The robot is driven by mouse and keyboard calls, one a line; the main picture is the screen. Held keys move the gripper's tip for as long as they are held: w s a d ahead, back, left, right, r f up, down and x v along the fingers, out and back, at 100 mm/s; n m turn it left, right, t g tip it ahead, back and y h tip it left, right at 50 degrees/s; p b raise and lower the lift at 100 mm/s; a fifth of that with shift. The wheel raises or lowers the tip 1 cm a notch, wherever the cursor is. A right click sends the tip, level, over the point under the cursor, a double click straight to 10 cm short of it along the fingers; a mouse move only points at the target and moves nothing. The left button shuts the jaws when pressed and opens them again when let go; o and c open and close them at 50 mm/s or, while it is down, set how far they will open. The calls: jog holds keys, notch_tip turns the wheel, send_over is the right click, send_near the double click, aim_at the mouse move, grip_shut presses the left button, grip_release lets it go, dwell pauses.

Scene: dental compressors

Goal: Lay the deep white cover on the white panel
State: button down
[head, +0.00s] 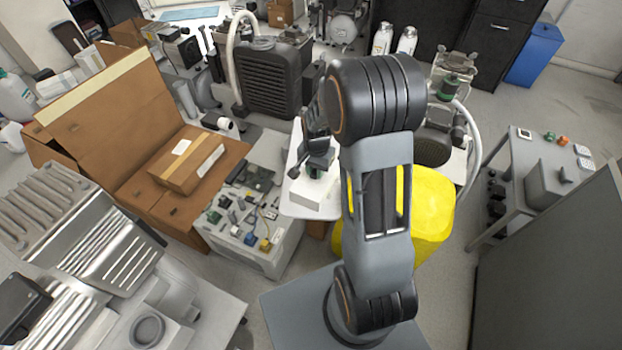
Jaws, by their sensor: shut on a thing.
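My gripper (316,171) points down over the white panel (295,152), left of my arm's upper links. It is shut on the deep white cover (314,198), a pale box-like piece directly under the fingers. The cover is over the near part of the panel. I cannot tell from this view whether its underside touches the panel. My arm hides the right side of the panel and part of the cover's right edge.
A bin of small parts (250,225) stands left of the panel, beside an open cardboard box (110,130). A yellow container (430,210) is right of my arm. A black ribbed unit (275,80) stands behind. A grey table (520,180) is at the right.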

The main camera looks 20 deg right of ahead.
jog(key=shift+w+d+f+b, duration=0.6)
jog(key=shift+w+f, duration=1.65)
jog(key=shift+w+d+f+b, duration=0.65)
jog(key=shift+w+f, duration=1.55)
jog(key=shift+w, duration=0.05)
jog(key=shift+w+d+f+b, duration=0.6)
jog(key=shift+w+f, duration=1.65)
